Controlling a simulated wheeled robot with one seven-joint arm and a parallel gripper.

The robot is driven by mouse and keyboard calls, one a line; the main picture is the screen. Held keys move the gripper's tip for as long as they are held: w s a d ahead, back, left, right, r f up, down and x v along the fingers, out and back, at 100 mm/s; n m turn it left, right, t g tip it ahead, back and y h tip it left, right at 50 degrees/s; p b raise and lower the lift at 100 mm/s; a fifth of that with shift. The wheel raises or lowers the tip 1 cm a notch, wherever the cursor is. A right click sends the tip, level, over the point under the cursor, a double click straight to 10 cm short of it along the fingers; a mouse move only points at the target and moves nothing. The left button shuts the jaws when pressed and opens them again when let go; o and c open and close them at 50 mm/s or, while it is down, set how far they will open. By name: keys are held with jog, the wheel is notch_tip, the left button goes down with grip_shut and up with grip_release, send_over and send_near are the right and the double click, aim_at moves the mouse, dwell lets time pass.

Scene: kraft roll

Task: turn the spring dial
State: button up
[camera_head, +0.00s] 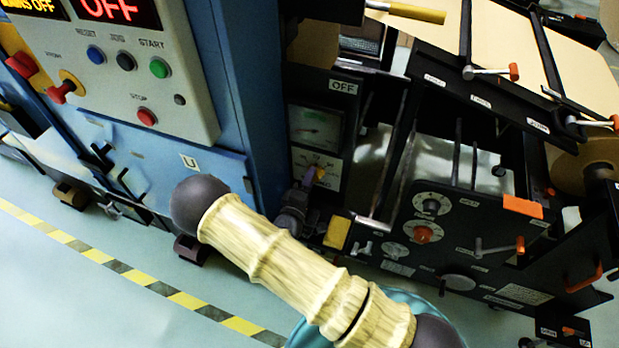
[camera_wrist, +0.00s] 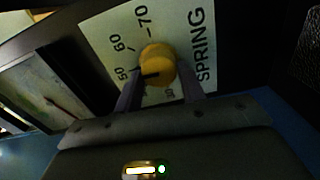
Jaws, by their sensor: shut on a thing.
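The spring dial is a round yellow knob (camera_wrist: 158,65) with a black mark, on a white plate lettered SPRING with the numbers 50, 60 and 70 readable. The mark sits on the knob's lower left, roughly on the side of the 50; the exact reading is unclear. My gripper (camera_wrist: 160,88) has its two fingers on either side of the knob and is shut on it. The lower numbers are partly hidden by the fingers and knob. In the head view the dial (camera_head: 319,173) is small on its white plate, with my gripper (camera_head: 310,181) at it.
A gauge (camera_head: 316,128) sits just above the dial plate. A blue cabinet (camera_head: 235,90) with a button panel (camera_head: 125,75) stands to the left. The black machine frame with another dial panel (camera_head: 425,225) is to the right. Striped floor tape (camera_head: 185,300) crosses the floor.

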jog(key=shift+f+n, duration=0.15)
jog(key=shift+n, duration=1.45)
jog(key=o, duration=0.9)
jog(key=shift+o, duration=0.2)
jog(key=shift+s, duration=0.1)
jog(key=v, duration=1.7)
jog(key=shift+s, duration=0.15)
jog(key=shift+a, duration=0.1)
